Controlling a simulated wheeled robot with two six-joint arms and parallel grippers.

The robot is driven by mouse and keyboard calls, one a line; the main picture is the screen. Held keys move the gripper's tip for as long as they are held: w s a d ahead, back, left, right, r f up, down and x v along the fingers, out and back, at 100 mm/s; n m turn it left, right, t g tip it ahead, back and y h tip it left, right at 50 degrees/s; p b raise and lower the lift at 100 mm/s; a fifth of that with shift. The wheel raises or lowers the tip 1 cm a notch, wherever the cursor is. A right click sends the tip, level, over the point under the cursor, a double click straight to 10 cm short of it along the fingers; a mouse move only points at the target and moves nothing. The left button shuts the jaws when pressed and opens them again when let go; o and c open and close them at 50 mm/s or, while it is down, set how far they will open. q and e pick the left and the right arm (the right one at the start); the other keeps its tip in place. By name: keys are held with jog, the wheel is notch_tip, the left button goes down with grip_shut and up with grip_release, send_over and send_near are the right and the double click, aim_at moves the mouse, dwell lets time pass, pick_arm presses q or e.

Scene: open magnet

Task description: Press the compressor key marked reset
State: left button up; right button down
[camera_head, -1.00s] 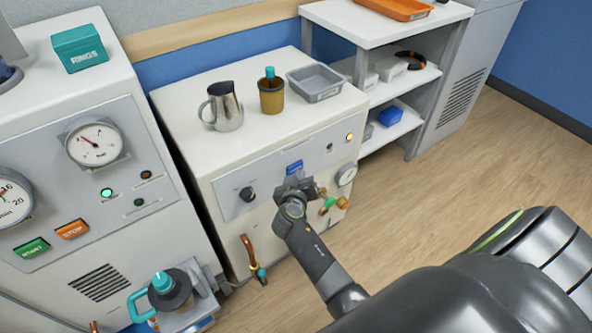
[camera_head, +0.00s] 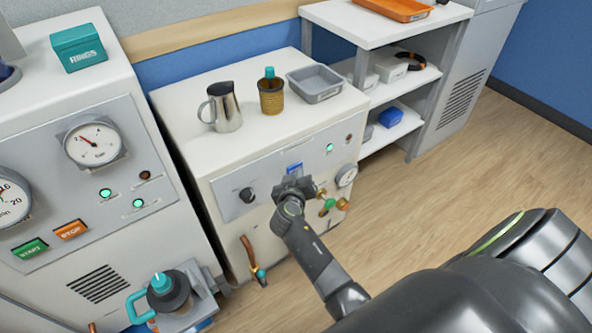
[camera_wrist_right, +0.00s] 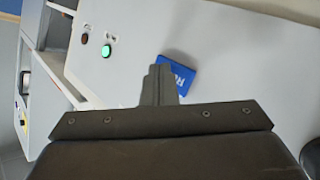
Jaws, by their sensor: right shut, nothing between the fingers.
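The blue key (camera_head: 294,168) sits on the sloped grey front panel of the low white compressor cabinet. In the right wrist view the blue key (camera_wrist_right: 178,73) shows white lettering, partly hidden behind my fingertips; only "RE" can be made out. My right gripper (camera_head: 293,182) is shut and empty, right in front of the key's lower edge. Its fingertips (camera_wrist_right: 160,72) overlap the key's left side in the wrist view. I cannot tell whether they touch it. A green lamp (camera_head: 330,147) is lit on this panel, with a dark reddish lamp (camera_head: 349,138) beside it. My left gripper is out of view.
A black knob (camera_head: 247,195), a small gauge (camera_head: 346,176) and brass-green valve fittings (camera_head: 328,206) surround the key. The left cabinet has START (camera_head: 31,248) and STOP (camera_head: 71,230) keys.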

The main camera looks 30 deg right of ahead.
dwell(0.5)
jog(key=shift+s, duration=0.75)
jog(key=s, duration=0.3)
jog(key=s+p, duration=0.1)
jog(key=s, duration=0.1)
jog(key=shift+d, duration=0.25)
dwell(0.6)
